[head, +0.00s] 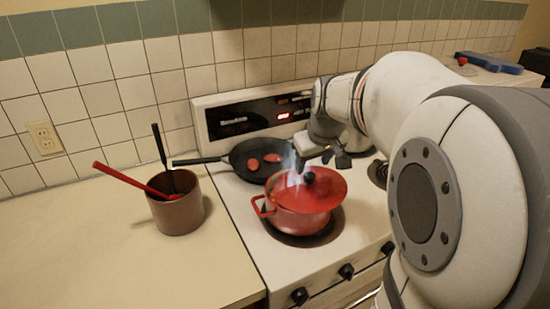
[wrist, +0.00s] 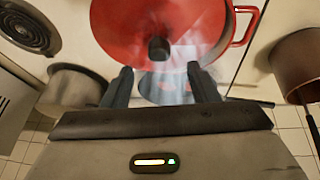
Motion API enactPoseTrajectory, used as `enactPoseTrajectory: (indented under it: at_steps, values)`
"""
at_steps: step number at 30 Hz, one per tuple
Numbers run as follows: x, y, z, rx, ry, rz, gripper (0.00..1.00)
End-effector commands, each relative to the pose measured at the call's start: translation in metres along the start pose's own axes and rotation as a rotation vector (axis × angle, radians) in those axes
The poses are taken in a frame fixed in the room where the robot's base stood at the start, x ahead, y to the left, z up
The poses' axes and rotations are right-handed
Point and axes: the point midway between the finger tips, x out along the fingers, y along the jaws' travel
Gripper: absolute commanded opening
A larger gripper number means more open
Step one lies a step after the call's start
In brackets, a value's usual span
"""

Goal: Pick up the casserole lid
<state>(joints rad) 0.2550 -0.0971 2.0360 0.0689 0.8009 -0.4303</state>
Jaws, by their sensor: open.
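The casserole lid (head: 313,188) is red with a black knob (head: 308,177). It sits on the red casserole (head: 298,220), tilted or shifted a little, with pale steam around its left side. The casserole stands on the stove's front burner. In the wrist view the lid (wrist: 125,30) fills the top middle, and its knob (wrist: 159,48) lies just beyond the fingertips, between their lines. My gripper (wrist: 163,75) is open and empty. In the head view my gripper (head: 318,160) is above and behind the knob, apart from it.
A black frying pan (head: 244,150) with red pieces in it is on the back burner. A brown utensil pot (head: 175,215) stands on the left counter. A grey pot (wrist: 72,88) and bare coil burner (wrist: 28,28) show in the wrist view. The front left counter is clear.

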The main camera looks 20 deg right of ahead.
Motion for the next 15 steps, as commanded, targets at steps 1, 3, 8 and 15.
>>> enactPoseTrajectory:
  at_steps: [1,3,8,15]
  values:
    - [0.006,0.000,0.001,0.000,-0.003,-0.002,0.54]
    - [0.013,0.000,0.001,0.001,-0.003,-0.001,0.54]
    - [0.039,0.001,0.003,0.001,-0.004,-0.002,0.54]
    - [0.056,0.001,0.003,0.001,-0.001,0.000,0.54]
